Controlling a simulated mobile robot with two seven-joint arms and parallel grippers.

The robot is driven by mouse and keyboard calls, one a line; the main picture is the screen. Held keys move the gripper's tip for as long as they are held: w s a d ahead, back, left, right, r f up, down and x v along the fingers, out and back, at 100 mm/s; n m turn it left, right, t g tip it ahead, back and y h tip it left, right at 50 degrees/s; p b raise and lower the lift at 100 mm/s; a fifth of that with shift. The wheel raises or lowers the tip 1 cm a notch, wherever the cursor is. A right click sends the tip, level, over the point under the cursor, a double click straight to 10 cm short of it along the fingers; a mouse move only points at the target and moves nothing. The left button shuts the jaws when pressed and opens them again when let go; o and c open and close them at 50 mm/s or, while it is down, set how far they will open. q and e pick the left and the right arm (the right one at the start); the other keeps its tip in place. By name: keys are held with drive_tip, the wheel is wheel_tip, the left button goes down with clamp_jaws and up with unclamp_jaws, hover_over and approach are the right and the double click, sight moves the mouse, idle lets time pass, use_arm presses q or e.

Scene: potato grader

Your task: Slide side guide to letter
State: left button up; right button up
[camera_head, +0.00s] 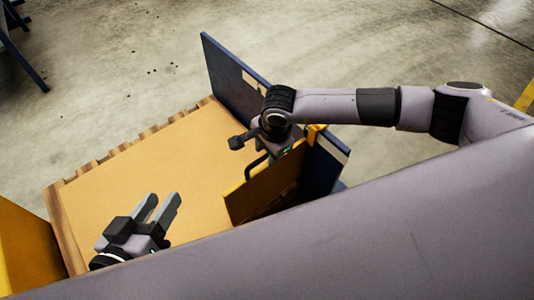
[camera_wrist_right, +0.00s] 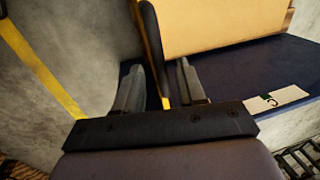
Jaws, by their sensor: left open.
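The side guide (camera_head: 262,190) is a tan-yellow upright board standing along the right side of the tan deck. My right gripper (camera_head: 244,150) is at its far end, beside a black handle (camera_head: 256,166). In the right wrist view the guide (camera_wrist_right: 225,25) is at the top, and the right fingers (camera_wrist_right: 158,88) stand apart with a dark, yellow-edged part behind the gap. Contact cannot be told. A white label (camera_wrist_right: 276,99) with a dark mark, its letter unclear, is on a navy surface. My left gripper (camera_head: 160,212) is open and empty above the deck's near-left part.
The deck (camera_head: 150,165) is bare, with a wooden edge at left and back. A yellow panel (camera_head: 25,250) stands at the lower left. My own grey body covers the lower right.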

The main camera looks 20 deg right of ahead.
drive_tip(key=shift+f, duration=0.3)
clamp_jaws()
drive_tip(key=shift+w, duration=0.15)
